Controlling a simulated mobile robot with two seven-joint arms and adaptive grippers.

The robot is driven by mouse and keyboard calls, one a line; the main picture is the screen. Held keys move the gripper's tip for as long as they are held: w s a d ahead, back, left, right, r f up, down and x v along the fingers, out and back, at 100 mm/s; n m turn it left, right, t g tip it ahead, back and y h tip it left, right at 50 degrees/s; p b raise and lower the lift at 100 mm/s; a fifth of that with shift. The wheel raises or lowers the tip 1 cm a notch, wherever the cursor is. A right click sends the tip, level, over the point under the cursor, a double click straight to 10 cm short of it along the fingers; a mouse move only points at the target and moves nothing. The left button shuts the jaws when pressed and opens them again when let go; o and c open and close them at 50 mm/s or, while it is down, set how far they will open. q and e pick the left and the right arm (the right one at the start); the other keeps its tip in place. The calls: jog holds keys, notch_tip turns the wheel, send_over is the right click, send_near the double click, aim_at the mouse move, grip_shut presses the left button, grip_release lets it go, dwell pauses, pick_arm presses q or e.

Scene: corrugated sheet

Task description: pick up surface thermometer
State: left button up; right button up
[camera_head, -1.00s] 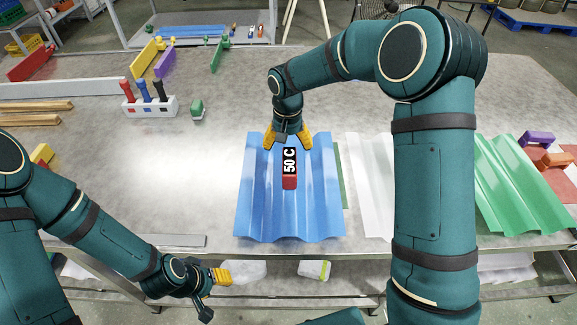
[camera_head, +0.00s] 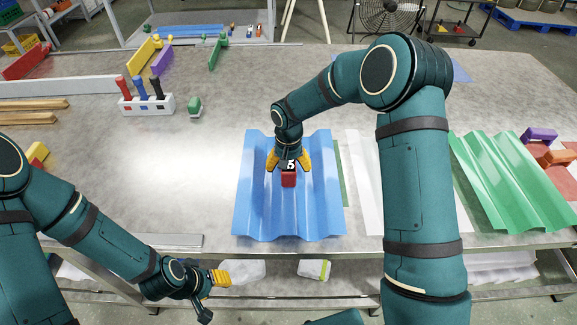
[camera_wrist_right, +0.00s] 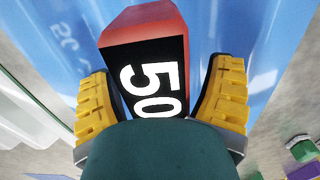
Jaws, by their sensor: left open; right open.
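The surface thermometer (camera_head: 289,178) is a small block with a red end and a black face with white digits. It lies on the blue corrugated sheet (camera_head: 318,205). In the right wrist view the thermometer (camera_wrist_right: 146,60) shows "50" and sits between the yellow fingers, with gaps at both sides near the fingertips. My right gripper (camera_head: 288,162) is open around it from above and hides part of its black face. My left gripper (camera_head: 222,278) is open and empty, low in front of the table's front edge.
A green corrugated sheet (camera_head: 505,180) and a white sheet (camera_head: 366,185) lie to the right. A holder with coloured handles (camera_head: 147,105) and a small green object (camera_head: 195,106) stand at left. The table (camera_head: 180,180) is clear left of the blue sheet.

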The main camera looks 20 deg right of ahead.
jog(key=shift+r, duration=0.1)
grip_shut()
